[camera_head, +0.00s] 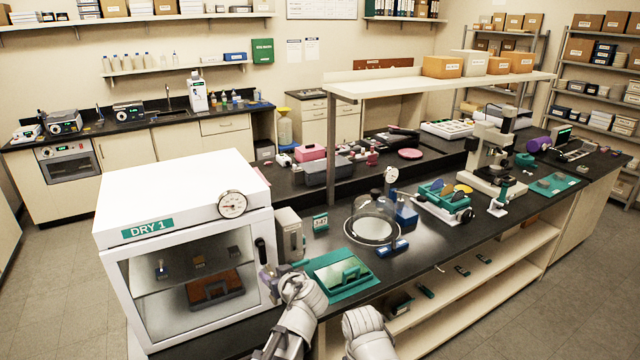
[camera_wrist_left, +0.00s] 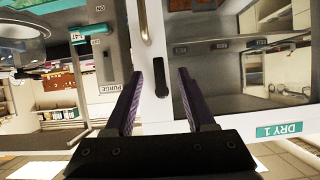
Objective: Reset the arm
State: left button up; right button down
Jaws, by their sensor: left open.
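My left gripper (camera_head: 267,276) is beside the right front edge of the white DRY 1 cabinet (camera_head: 180,195), at the door's handle side. In the left wrist view its two dark purple fingers (camera_wrist_left: 157,85) are spread apart with no object clearly held. A silver door handle (camera_wrist_left: 144,22) shows just beyond the fingertips, and a dark rectangular piece shows between them. I cannot tell whether either finger touches the cabinet. My left arm reaches up from the bottom of the head view. A pale link, probably of my right arm, shows at the bottom centre; its gripper is out of view.
A grey box labelled PURGE (camera_wrist_left: 108,65) is close beside the fingers. On the black bench, a green tray (camera_head: 343,275), a glass bell jar (camera_head: 372,215) and a blue clamp-like item (camera_head: 393,247) stand to the right. The bench's front edge and an open shelf lie below.

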pick_arm(q)
jog(key=s+d+f+m+g+h+b, duration=0.2)
jog(key=s+d+f+m+g, duration=0.3)
jog(key=s+f, duration=0.4)
jog(key=s+d+f+m+g+h+b, duration=0.2)
jog(key=s+d+f+m+g+h, duration=0.2)
jog(key=s, duration=0.9)
notch_tip(320, 180, down, 5)
jog(key=d+m+g, duration=0.1)
jog(key=d, duration=0.2)
jog(key=shift+r+g+b, duration=0.15)
jog(key=shift+g+b, duration=0.15)
jog(key=shift+b, duration=0.1)
jog(key=shift+s, duration=0.1)
